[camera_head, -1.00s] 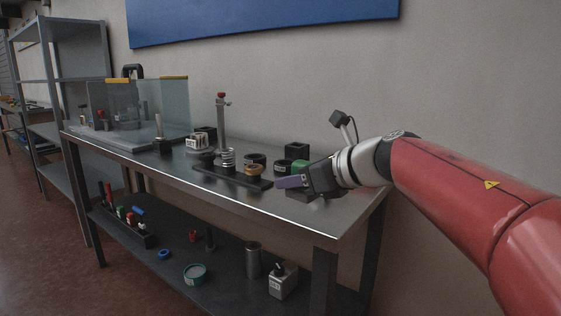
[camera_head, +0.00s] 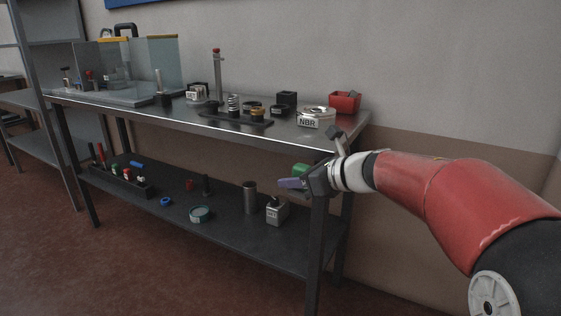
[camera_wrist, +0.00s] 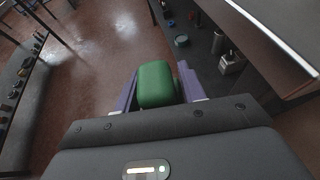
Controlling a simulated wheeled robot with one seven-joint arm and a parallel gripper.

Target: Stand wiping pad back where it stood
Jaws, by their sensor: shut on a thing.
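The wiping pad is a green block (camera_wrist: 156,84) held between the two purple fingers of my gripper (camera_wrist: 155,92) in the wrist view. In the head view the green pad (camera_head: 302,170) shows just behind a purple finger of my gripper (camera_head: 291,182). My gripper is shut on the pad in front of the table's right end, below the level of the top. The pad appears clear of the table and the lower shelf. Where it stood before cannot be told from these frames.
A table leg (camera_head: 316,240) stands close to my gripper.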

